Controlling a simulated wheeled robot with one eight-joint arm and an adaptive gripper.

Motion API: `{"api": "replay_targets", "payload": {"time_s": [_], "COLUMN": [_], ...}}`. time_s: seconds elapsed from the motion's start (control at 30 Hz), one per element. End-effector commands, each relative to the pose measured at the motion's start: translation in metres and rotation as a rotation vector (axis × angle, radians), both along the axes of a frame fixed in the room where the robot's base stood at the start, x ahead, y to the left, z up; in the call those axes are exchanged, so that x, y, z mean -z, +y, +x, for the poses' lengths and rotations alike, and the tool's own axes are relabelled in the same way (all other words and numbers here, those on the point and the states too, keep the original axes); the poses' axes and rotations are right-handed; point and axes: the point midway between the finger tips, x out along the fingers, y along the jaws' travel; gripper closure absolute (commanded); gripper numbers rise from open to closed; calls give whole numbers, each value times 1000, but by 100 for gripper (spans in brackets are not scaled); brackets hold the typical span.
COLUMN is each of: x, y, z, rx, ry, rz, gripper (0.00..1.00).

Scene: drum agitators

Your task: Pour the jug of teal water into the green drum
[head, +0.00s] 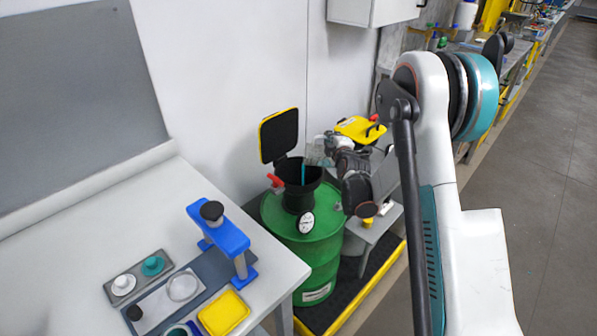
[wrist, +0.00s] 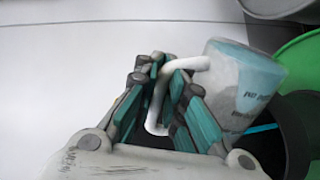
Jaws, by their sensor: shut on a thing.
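The green drum (head: 305,250) stands beyond the table with a black funnel (head: 300,190) on top and its yellow-edged lid (head: 279,136) raised. My gripper (wrist: 168,95) is shut on the white handle of the clear jug (wrist: 238,85). The jug is tilted over the funnel mouth and teal liquid shows inside it. A thin teal stream (wrist: 262,128) runs from the jug toward the dark funnel (wrist: 290,135). In the head view the stream also shows above the funnel, and my arm partly hides the jug (head: 318,150). The green drum's edge (wrist: 305,55) shows at the right in the wrist view.
A white table (head: 95,215) at the left holds a blue stand (head: 225,238), a yellow tray (head: 223,312) and small caps. A pressure gauge (head: 306,222) is on the green drum's front.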

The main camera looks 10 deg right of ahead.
Motion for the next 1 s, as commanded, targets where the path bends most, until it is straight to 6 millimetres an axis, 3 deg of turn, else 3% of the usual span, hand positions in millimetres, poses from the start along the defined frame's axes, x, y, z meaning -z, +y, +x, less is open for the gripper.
{"api": "replay_targets", "payload": {"time_s": [0.87,1.0], "x": [-10,-6], "y": [17,11], "z": [1,1], "rx": [-2,1], "ry": [7,4], "rz": [-126,-89], "gripper": [100,100]}}
